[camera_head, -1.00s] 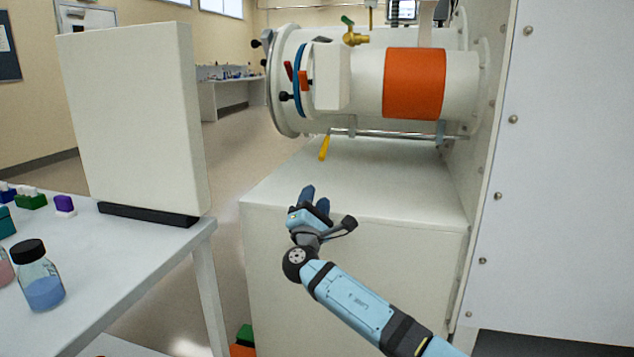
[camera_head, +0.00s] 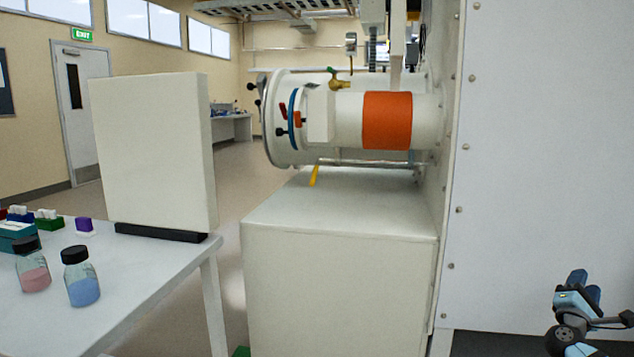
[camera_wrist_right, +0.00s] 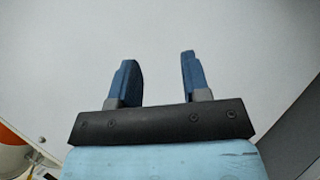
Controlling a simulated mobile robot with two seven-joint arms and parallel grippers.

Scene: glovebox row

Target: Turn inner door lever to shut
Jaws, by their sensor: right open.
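A yellow lever (camera_head: 314,175) hangs down from the left end of a thin metal rod (camera_head: 370,163). The rod runs under a white cylindrical chamber (camera_head: 345,120) with an orange band (camera_head: 387,121), which meets the white cabinet wall (camera_head: 437,190) on its right. My right gripper (camera_head: 584,286) is at the lower right of the head view, far from the lever. In the right wrist view its two blue fingers (camera_wrist_right: 157,80) are spread apart with nothing between them, facing a plain pale surface. My left gripper is not in view.
A white box-shaped base (camera_head: 340,290) stands below the chamber. At left, a table (camera_head: 140,290) holds a white upright panel (camera_head: 152,150) and bottles with blue liquid (camera_head: 84,290) and pink liquid (camera_head: 34,278). A large white panel (camera_head: 550,130) fills the right side.

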